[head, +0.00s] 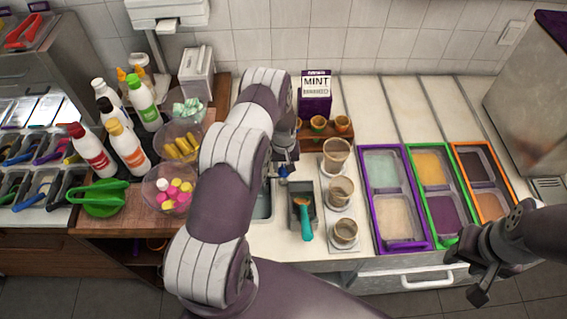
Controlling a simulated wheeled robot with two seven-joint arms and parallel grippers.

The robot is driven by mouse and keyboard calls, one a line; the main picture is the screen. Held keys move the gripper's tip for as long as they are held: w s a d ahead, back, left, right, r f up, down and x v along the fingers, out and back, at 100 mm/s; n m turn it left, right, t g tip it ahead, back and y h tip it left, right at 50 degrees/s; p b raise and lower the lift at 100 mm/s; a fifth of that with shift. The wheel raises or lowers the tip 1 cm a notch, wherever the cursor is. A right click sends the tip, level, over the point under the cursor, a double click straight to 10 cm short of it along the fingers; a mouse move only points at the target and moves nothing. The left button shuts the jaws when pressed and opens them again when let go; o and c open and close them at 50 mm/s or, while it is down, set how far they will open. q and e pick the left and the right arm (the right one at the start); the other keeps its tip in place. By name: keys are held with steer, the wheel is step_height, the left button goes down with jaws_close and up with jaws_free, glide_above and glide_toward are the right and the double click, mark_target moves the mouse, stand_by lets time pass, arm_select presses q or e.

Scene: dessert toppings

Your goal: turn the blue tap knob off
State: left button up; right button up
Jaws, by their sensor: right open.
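A small blue knob (283,172) shows in the head view beside the sink basin (262,205), mostly hidden behind my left arm. My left gripper (285,155) is at the far end of that arm, close to the knob. Its fingers are small and partly hidden, so I cannot tell whether they touch the knob or are open. The rest of the tap is hidden by the arm. My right gripper (466,272) is open and empty at the lower right, in front of the counter.
A grey bin with a teal-handled scoop (304,218) and several cups (341,189) stand right of the sink. Purple, green and orange-framed topping trays (372,235) lie further right. Bottles (127,146) and bowls (160,208) crowd the left. The back right counter is clear.

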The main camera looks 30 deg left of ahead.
arm_select(q)
steer(key=shift+c, duration=0.9)
jaws_close()
